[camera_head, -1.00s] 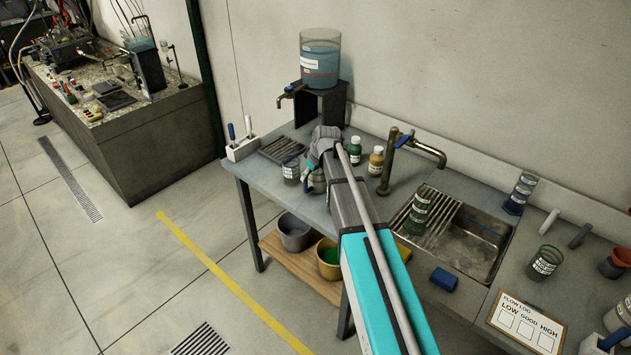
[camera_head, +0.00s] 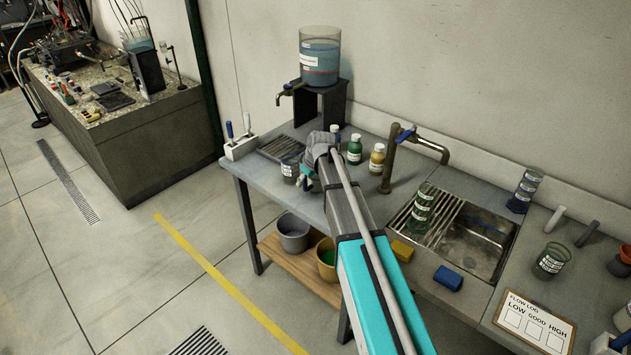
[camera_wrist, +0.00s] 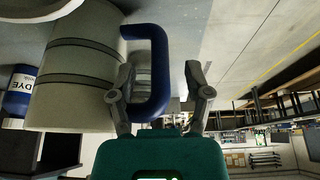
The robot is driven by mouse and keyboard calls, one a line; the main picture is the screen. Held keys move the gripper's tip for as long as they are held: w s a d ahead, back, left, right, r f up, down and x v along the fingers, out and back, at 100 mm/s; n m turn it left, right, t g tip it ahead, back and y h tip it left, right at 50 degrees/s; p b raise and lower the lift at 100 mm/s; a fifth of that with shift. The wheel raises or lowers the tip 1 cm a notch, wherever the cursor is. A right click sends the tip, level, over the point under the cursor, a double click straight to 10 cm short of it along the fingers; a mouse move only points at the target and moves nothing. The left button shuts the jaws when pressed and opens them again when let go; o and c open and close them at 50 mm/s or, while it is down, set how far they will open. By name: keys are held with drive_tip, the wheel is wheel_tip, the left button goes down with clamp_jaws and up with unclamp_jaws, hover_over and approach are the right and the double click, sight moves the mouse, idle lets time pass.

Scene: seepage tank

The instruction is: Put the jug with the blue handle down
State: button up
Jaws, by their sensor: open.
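The jug (camera_wrist: 75,75) is a pale cylinder with dark bands, filling the left of the wrist view. Its blue handle (camera_wrist: 160,75) sticks out towards my gripper (camera_wrist: 165,85). My gripper's jaws are open, with one finger on each side of the handle's outer bar. I cannot tell whether either finger touches it. The jug's end is cut off by the frame edge. In the head view my gripper (camera_head: 307,181) is over the left part of the counter (camera_head: 255,177), small and partly hidden by my wrist. A clear labelled vessel (camera_head: 290,167) stands beside it; I cannot tell whether it is this jug.
A dye container (camera_wrist: 20,88) shows behind the jug. Green (camera_head: 354,150) and amber (camera_head: 377,160) bottles stand behind my arm, near a tap (camera_head: 405,145). A tank (camera_head: 319,58) on a stand is at the back. Yellow (camera_head: 402,250) and blue (camera_head: 448,278) sponges lie by the sink.

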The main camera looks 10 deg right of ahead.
drive_tip(key=shift+w+a+f, duration=0.1)
drive_tip(key=shift+w+f, duration=0.05)
drive_tip(key=shift+f, duration=0.35)
clamp_jaws()
idle(0.4)
